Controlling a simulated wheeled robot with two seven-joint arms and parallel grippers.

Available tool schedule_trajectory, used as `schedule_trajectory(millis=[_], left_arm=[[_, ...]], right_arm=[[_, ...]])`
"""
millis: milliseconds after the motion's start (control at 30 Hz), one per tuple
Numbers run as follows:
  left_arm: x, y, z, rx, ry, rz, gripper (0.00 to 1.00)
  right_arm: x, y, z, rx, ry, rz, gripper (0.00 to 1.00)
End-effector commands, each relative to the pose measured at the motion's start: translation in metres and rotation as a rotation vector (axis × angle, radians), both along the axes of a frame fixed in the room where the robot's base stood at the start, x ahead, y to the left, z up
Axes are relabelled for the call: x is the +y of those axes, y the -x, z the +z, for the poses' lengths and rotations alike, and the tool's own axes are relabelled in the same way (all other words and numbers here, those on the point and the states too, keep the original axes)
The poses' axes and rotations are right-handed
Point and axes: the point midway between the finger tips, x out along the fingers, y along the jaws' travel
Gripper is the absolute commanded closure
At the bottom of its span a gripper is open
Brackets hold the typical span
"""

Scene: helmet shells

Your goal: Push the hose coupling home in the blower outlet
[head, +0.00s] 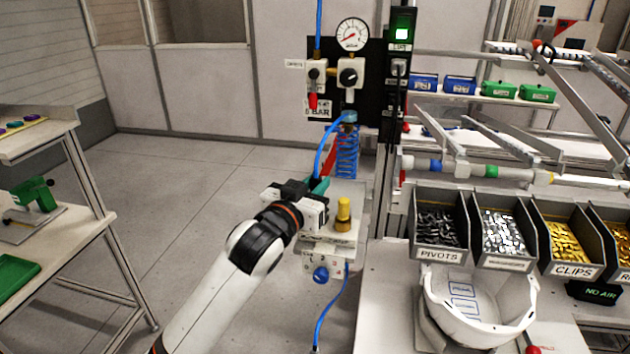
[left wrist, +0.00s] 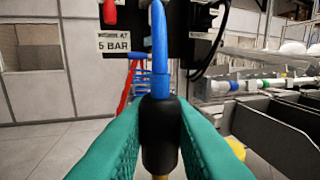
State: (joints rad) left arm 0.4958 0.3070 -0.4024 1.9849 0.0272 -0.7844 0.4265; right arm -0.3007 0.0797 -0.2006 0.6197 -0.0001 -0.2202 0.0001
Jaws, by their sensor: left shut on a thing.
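My left gripper (head: 321,187) has teal fingers, which also show large in the left wrist view (left wrist: 160,135). They are shut on the black hose coupling (left wrist: 160,130), with a blue hose (left wrist: 159,40) rising from its top. The coupling looks upright. A small brass-coloured bit (left wrist: 160,177) shows at its lower end; I cannot tell whether it belongs to the coupling or the outlet. In the head view the gripper is at the back of the pale blower unit (head: 345,240), which has a yellow knob (head: 343,214) on top. The outlet and coupling are hidden there. My right gripper is not in view.
A black air panel (head: 372,95) with a gauge (head: 352,34) stands behind, with a coiled blue hose (head: 346,160) below it. Part bins (head: 440,225) and a white helmet shell (head: 480,305) are on the right bench. Open floor lies left.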

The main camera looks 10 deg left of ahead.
Motion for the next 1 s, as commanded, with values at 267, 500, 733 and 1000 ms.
schedule_trajectory(millis=[267, 500, 733, 1000], left_arm=[[0.0, 0.0, -0.021, 0.0, 0.001, 0.0, 1.0], [0.0, 0.0, -0.035, -0.001, -0.001, 0.0, 1.0], [0.0, 0.0, -0.041, -0.001, -0.001, 0.001, 1.0], [0.0, 0.0, -0.041, -0.001, -0.001, 0.001, 1.0]], right_arm=[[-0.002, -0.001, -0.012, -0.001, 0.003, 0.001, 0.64], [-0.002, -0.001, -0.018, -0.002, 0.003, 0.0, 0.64], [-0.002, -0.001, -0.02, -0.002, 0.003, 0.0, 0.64], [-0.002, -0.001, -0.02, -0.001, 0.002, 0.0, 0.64]])
